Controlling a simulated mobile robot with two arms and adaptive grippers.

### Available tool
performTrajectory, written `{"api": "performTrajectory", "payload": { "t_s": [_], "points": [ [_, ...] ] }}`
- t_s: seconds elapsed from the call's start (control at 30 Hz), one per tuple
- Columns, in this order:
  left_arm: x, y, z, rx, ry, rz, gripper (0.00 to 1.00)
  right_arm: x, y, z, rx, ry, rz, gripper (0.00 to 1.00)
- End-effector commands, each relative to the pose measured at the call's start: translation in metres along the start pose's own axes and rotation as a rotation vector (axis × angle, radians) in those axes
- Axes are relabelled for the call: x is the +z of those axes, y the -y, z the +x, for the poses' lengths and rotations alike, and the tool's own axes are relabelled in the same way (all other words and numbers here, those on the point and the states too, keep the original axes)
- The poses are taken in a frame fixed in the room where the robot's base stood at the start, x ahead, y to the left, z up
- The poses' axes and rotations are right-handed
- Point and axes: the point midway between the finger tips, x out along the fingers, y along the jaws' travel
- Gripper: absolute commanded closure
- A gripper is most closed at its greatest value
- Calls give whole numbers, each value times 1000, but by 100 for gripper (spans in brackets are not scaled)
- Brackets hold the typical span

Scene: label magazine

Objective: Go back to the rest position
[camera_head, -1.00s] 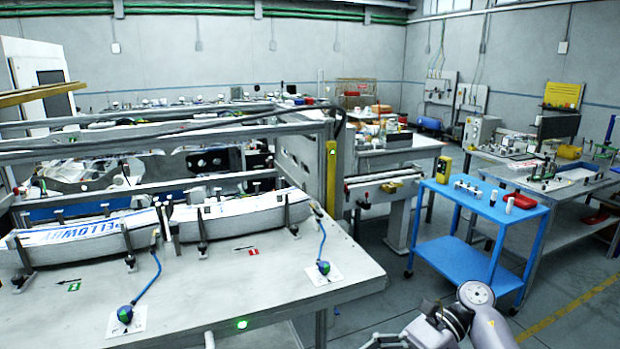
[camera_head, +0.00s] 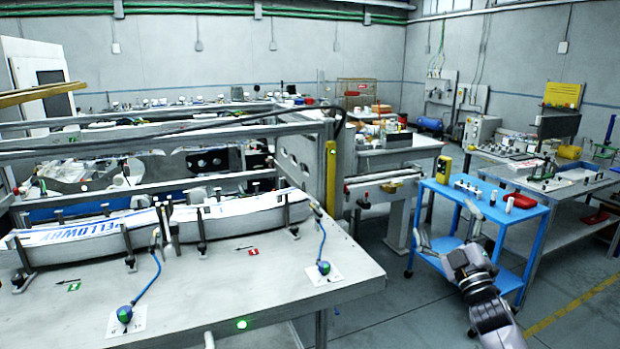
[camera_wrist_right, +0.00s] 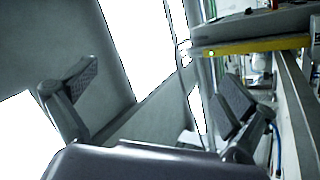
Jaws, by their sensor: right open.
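My right gripper (camera_head: 446,226) is in the lower right of the head view, in front of the blue cart (camera_head: 430,258). Its fingers point up and away, spread apart with nothing between them. In the right wrist view the two dark finger pads of the gripper (camera_wrist_right: 160,88) stand wide apart and empty. The gripper overlaps the cart's lower part in the picture; I cannot tell how close it is. My left gripper is not in view.
The magazine table (camera_head: 225,290) with label stacks (camera_head: 95,232) fills the left. The cart's top bears a yellow device (camera_head: 443,169) and a red item (camera_head: 525,202). A grey workbench (camera_head: 575,222) stands at the right. Floor (camera_head: 365,315) is free between table and cart.

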Motion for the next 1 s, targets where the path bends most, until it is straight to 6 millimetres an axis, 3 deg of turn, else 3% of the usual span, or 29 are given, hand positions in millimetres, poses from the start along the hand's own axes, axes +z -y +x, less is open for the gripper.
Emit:
{"api": "performTrajectory", "payload": {
  "t_s": [0.1,0.27,0.3,0.47,0.67,0.87,1.0],
  "points": [
    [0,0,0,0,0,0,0,47,10,-5,-17,219,242,0],
    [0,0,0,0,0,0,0,94,38,-25,-49,483,542,0],
    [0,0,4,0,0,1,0,107,60,-41,-71,509,538,0],
    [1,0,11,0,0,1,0,142,123,-92,-140,615,549,0],
    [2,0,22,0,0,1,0,187,214,-186,-246,781,570,0],
    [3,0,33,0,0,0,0,218,302,-308,-366,966,588,0],
    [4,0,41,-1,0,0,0,228,356,-402,-452,1094,597,0]
  ]
}}
